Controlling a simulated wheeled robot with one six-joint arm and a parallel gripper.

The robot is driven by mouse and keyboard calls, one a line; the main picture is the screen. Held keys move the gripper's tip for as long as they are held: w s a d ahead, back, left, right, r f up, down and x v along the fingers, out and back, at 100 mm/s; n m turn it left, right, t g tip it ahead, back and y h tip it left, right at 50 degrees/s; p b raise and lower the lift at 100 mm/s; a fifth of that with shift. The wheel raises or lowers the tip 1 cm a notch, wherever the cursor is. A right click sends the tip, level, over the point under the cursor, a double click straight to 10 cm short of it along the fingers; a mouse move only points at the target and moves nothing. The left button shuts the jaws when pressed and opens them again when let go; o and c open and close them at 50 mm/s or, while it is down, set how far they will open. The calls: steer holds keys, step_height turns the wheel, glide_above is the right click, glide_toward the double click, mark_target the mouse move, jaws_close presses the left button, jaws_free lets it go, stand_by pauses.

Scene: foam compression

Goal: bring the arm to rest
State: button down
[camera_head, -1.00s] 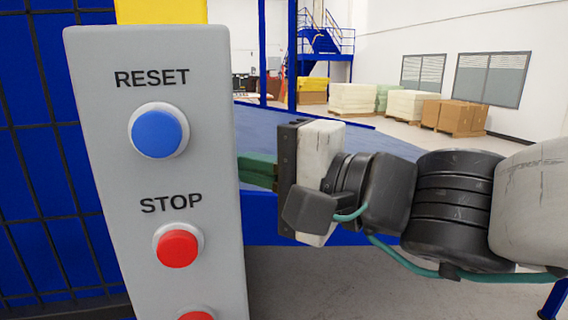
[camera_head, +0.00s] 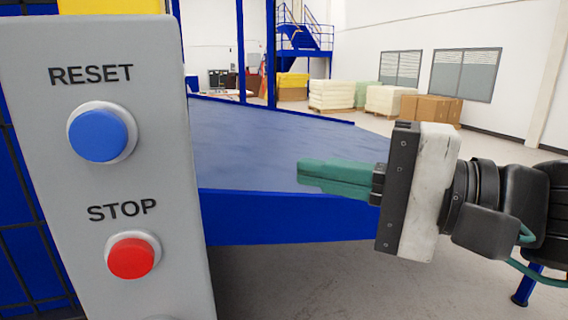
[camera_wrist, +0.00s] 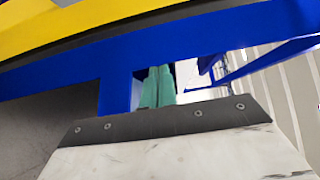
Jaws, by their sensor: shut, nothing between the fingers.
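My gripper (camera_head: 300,171) comes in from the right in the head view. Its green fingers are shut with nothing between them and point left, in front of the blue table and apart from the button panel. In the wrist view the green fingers (camera_wrist: 157,86) lie together, seen beyond the gripper's pale body. The grey button panel (camera_head: 110,180) stands at the left of the head view, with a blue RESET button (camera_head: 99,135) and a red STOP button (camera_head: 131,257).
The blue table (camera_head: 262,130) stretches back behind my gripper, its top bare. Blue mesh fencing (camera_head: 30,250) stands at the far left. Pale foam stacks (camera_head: 332,95) and brown boxes (camera_head: 431,109) stand on the floor far back. A yellow band (camera_wrist: 90,20) crosses the wrist view's top.

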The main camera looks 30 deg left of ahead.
steer(key=shift+w+d, duration=0.1)
steer(key=shift+d, duration=0.65)
steer(key=s+d+f+n+g+h, duration=0.1)
steer(key=s+d+f+n+h, duration=0.25)
steer(key=d+f+h, duration=0.85)
steer(key=w+d+f+m+t+h, duration=0.1)
steer(key=d+f+m+t+h, duration=0.1)
steer(key=d, duration=1.1)
steer(key=w+d+f+m+t+h, duration=0.1)
steer(key=d+f+h, duration=0.3)
steer(key=d, duration=0.8)
steer(key=shift+w+d+f+m+t, duration=0.15)
steer(key=shift+d+f+m+t, duration=0.3)
steer(key=shift+f+m, duration=0.25)
